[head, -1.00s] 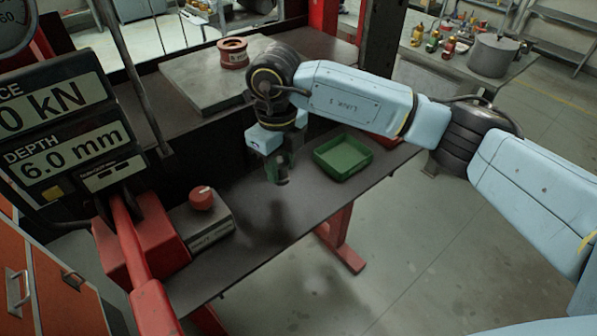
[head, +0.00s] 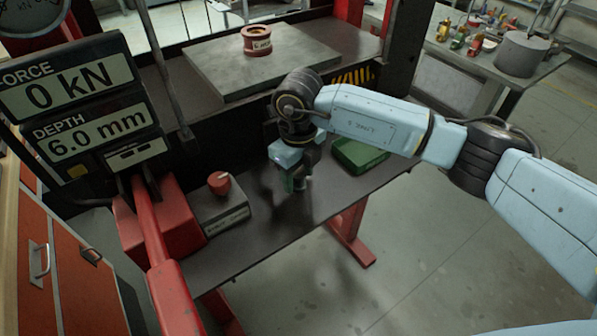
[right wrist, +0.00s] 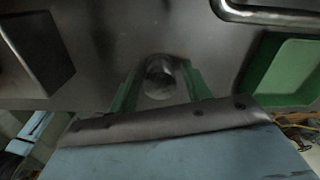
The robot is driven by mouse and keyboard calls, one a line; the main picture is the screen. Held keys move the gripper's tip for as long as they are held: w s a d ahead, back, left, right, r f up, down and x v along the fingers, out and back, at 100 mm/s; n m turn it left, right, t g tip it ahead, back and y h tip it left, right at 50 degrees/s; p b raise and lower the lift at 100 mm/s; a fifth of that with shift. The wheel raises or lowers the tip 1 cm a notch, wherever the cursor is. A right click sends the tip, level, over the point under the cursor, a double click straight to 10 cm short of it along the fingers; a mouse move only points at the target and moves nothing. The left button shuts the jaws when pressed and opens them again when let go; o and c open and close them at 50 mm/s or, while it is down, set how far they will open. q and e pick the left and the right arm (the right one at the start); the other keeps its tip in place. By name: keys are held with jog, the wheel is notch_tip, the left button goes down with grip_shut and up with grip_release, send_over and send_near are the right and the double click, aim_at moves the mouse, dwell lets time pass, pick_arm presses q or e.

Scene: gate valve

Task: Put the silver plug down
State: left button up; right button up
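The silver plug (right wrist: 160,72) shows in the right wrist view as a short grey cylinder between the two green fingers of my right gripper (right wrist: 160,88). The fingers lie close on both sides of it and appear shut on it. In the head view my right gripper (head: 297,183) points down low over the dark bench top (head: 255,232), with a small bright bit of the plug (head: 301,184) at its tips. I cannot tell whether the plug touches the bench. My left gripper is not in view.
A green tray (head: 360,156) stands right of the gripper, partly behind my arm; it also shows in the right wrist view (right wrist: 285,72). A grey box with a red knob (head: 219,183) stands to the left. A red ring-shaped part (head: 257,40) sits on the plate behind.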

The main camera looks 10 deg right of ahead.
aim_at(299, 172)
jog(key=shift+o, duration=0.2)
notch_tip(299, 172, up, 12)
jog(key=shift+r, duration=0.2)
dwell(0.4)
